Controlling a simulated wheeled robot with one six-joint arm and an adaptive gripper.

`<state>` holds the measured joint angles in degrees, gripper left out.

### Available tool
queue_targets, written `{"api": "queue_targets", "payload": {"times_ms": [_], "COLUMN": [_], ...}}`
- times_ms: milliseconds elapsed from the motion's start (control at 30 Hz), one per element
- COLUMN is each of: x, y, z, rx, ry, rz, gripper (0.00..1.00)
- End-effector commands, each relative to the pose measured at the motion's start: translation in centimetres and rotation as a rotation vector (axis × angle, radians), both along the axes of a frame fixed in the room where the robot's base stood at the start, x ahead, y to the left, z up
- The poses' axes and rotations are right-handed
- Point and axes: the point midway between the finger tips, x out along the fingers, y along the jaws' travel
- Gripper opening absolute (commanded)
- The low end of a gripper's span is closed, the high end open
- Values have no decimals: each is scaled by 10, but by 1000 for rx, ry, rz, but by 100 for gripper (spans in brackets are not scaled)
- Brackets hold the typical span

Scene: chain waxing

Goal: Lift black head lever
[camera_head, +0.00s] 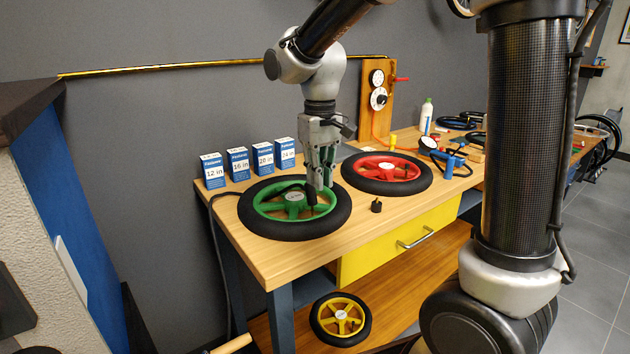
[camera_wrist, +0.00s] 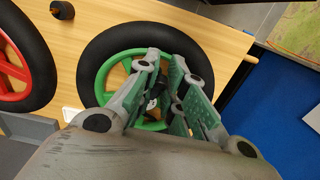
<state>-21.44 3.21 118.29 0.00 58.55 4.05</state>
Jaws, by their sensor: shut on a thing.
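The green wheel (camera_head: 268,206) with a black tyre lies flat on the left part of the workbench. My gripper (camera_head: 320,184) points down over the right side of this wheel, with its fingers inside the tyre ring. In the wrist view, my gripper (camera_wrist: 165,98) is closed around a small dark part, the black head lever (camera_wrist: 154,97), above the wheel's rim. The fingers hide most of the lever, so its tilt cannot be told. The green wheel (camera_wrist: 115,55) also shows below the fingers in the wrist view.
A red wheel (camera_head: 386,168) lies right of the green one. A small black cap (camera_head: 376,206) stands near the bench's front edge. Several blue size boxes (camera_head: 240,164) line the back. A blue pump with a gauge (camera_head: 440,154) and a white bottle (camera_head: 426,116) stand further right.

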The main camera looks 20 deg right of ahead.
Motion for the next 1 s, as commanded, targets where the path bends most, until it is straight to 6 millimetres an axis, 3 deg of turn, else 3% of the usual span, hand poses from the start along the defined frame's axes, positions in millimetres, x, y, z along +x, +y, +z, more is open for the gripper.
{"api": "queue_targets", "payload": {"times_ms": [1000], "x": [19], "y": [6], "z": [22], "rx": [1], "ry": [-3], "rz": [0], "gripper": [3]}}
